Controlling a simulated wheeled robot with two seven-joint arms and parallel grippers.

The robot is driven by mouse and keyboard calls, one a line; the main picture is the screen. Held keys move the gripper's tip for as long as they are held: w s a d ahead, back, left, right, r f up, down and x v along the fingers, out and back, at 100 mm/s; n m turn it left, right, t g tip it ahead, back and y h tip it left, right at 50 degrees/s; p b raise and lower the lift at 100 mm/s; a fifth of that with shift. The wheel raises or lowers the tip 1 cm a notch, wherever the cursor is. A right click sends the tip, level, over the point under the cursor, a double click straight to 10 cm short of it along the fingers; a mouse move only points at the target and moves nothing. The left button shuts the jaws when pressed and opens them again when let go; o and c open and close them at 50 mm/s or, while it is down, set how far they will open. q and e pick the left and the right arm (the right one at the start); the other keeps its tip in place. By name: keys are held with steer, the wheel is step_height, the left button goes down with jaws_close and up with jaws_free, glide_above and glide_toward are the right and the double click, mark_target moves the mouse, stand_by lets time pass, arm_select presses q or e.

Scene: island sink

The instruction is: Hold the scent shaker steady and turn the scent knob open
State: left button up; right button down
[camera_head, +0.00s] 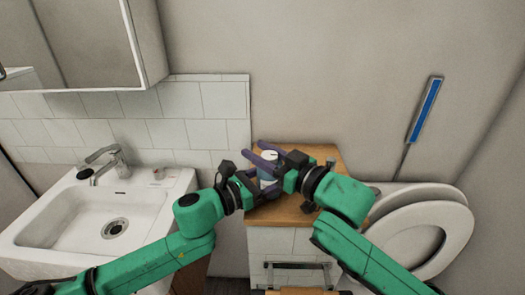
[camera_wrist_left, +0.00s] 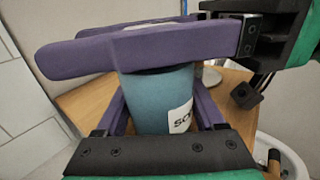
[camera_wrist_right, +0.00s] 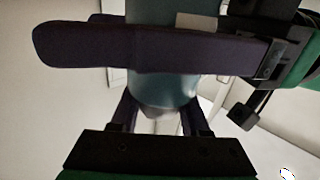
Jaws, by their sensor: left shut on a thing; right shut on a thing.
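The scent shaker (camera_head: 264,173), a teal cylinder with a pale top, stands upright over the wooden counter between my grippers. My left gripper (camera_head: 262,181) is shut around its body; the left wrist view shows the teal body with a white label (camera_wrist_left: 181,117) between the purple fingers. How far the knob is turned cannot be told.
The wooden counter (camera_head: 290,212) carries a small glass-like item (camera_head: 330,164) behind my right gripper. A white sink (camera_head: 75,222) with a tap is at the left.

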mark_target(277, 161)
steer(key=g, duration=0.1)
steer(key=n+g+y, duration=0.2)
steer(key=shift+s+a, duration=0.35)
steer(key=shift+s, duration=0.05)
steer(key=shift+d+f, duration=0.1)
steer(key=shift+c, duration=1.9)
jaws_free()
steer(key=shift+w, duration=0.1)
steer(key=shift+d, duration=0.15)
steer(key=shift+n, duration=0.3)
steer(key=v, duration=0.6)
steer(key=shift+s+d, duration=0.4)
steer(key=shift+d, duration=0.2)
